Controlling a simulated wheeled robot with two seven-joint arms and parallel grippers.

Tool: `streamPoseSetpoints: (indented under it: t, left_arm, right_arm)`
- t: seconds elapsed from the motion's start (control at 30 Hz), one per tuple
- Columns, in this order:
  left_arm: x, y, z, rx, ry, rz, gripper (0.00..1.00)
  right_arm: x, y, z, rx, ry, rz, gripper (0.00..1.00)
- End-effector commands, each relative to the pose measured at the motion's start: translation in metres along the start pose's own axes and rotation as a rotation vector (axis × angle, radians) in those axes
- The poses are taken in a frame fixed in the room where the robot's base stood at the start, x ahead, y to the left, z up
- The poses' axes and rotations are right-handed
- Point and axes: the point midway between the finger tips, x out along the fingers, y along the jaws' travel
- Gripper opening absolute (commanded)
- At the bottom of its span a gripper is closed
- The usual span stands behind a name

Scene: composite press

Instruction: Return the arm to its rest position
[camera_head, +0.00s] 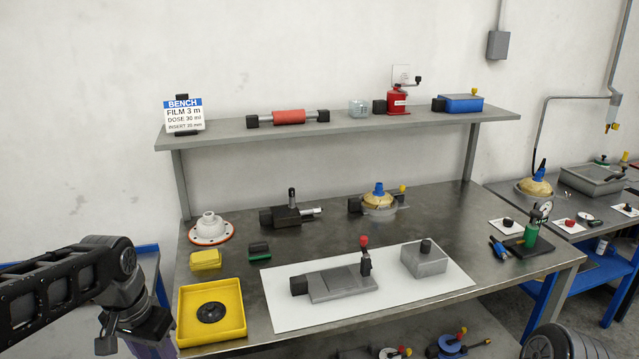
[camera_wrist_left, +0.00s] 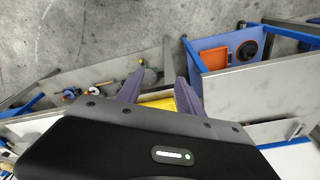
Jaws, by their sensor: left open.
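My left arm (camera_head: 70,285) comes in from the left in the head view and bends down at the wrist beside the bench's left front corner. My left gripper (camera_wrist_left: 158,92) shows two purple fingers standing apart in the wrist view, with nothing held between them. A yellow surface shows beyond the gap, not touched as far as I can see. In the head view the fingers are mostly cut off by the lower edge. Only a dark rounded part of my right arm (camera_head: 565,343) shows at the lower right; its gripper is out of view.
The metal bench (camera_head: 440,215) stands ahead. A yellow tray (camera_head: 185,335) with a black disc sits at its left front corner, close to my left wrist. A white sheet (camera_head: 285,315) bears a grey press-like device (camera_head: 340,283) and a grey block (camera_head: 424,262). A shelf (camera_head: 350,127) runs behind.

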Motion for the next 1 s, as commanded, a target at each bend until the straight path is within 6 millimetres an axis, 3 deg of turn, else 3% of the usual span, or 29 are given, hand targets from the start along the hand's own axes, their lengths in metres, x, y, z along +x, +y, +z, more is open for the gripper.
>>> streamPoseSetpoints:
  t: [0.17, 0.33, 0.47, 0.57, 0.67, 0.8, 0.9, 1.0]
  left_arm:
    - [0.008, 0.007, -0.025, -0.023, 0.112, 0.012, 0.44]
    - [0.038, 0.027, -0.052, -0.054, 0.222, 0.055, 0.44]
    - [0.081, 0.055, -0.068, -0.091, 0.291, 0.111, 0.44]
    - [0.133, 0.089, -0.068, -0.140, 0.325, 0.174, 0.44]
    - [0.198, 0.132, -0.047, -0.213, 0.324, 0.239, 0.44]
    - [0.275, 0.187, 0.020, -0.308, 0.253, 0.291, 0.44]
    - [0.310, 0.217, 0.077, -0.344, 0.163, 0.307, 0.44]
    - [0.329, 0.241, 0.129, -0.346, 0.056, 0.321, 0.44]
  right_arm:
    - [0.000, 0.000, 0.000, 0.000, -0.001, 0.000, 0.49]
    - [0.000, 0.000, 0.001, 0.000, -0.001, 0.000, 0.49]
    - [0.000, 0.000, 0.001, 0.000, -0.001, 0.000, 0.49]
    - [0.000, 0.000, 0.001, 0.000, -0.001, 0.000, 0.49]
    - [0.000, 0.000, 0.001, 0.000, -0.001, 0.000, 0.49]
    - [0.000, 0.000, 0.001, 0.000, -0.001, 0.000, 0.49]
    - [0.000, 0.000, 0.001, 0.000, -0.001, 0.000, 0.49]
    - [0.000, 0.000, 0.001, 0.000, -0.001, 0.000, 0.49]
